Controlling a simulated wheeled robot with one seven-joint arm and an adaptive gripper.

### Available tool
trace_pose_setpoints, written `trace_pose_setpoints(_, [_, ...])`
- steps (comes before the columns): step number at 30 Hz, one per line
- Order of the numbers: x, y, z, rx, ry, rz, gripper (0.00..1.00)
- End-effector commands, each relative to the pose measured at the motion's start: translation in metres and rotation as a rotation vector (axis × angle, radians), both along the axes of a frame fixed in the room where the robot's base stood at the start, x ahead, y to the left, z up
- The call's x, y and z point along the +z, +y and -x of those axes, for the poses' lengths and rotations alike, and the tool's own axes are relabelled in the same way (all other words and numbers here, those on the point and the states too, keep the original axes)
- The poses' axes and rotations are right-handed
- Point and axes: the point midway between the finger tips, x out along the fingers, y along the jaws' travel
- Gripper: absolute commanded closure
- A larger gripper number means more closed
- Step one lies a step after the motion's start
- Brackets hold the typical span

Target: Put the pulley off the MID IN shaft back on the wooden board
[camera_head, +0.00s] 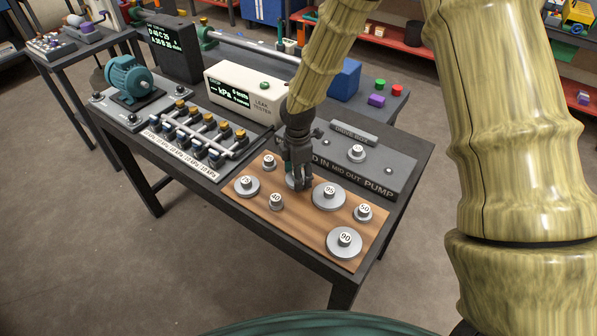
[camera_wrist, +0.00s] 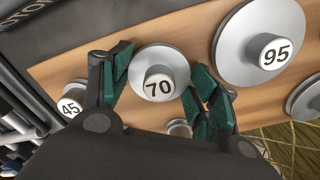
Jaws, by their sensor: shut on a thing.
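My gripper (camera_head: 299,183) points down over the wooden board (camera_head: 300,226) and is shut on a grey pulley marked 70 (camera_wrist: 159,82). Its green-padded fingers are at both sides of the pulley in the wrist view. In the head view the fingers hide most of this pulley (camera_head: 290,182). It is at or just above the board, between the 95 pulley (camera_head: 328,195) and the 45 pulley (camera_head: 268,161); I cannot tell whether it touches the wood. The shaft plate (camera_head: 392,174) lies behind the board; my gripper hides part of its MID IN label.
Other pulleys on the board include 40 (camera_head: 276,201), 50 (camera_head: 363,212) and 90 (camera_head: 344,241). A small pulley (camera_head: 357,152) sits on the shaft plate. A leak tester (camera_head: 240,93) and a valve manifold (camera_head: 203,135) stand to the left.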

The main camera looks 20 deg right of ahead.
Motion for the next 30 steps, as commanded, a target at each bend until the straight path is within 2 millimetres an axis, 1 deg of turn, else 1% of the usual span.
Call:
trace_pose_setpoints(8, [-0.003,0.000,0.000,-0.001,0.000,0.000,0.67])
trace_pose_setpoints(9, [-0.003,0.000,0.000,-0.001,0.000,0.000,0.35])
trace_pose_setpoints(12, [-0.003,0.000,0.000,-0.001,0.000,0.000,0.18])
trace_pose_setpoints(23, [-0.001,0.001,0.000,0.000,-0.001,-0.001,0.18])
trace_pose_setpoints(26, [0.003,0.001,-0.001,0.000,-0.003,-0.001,0.18])
trace_pose_setpoints(30, [0.017,0.001,-0.001,-0.001,-0.003,-0.001,0.18])
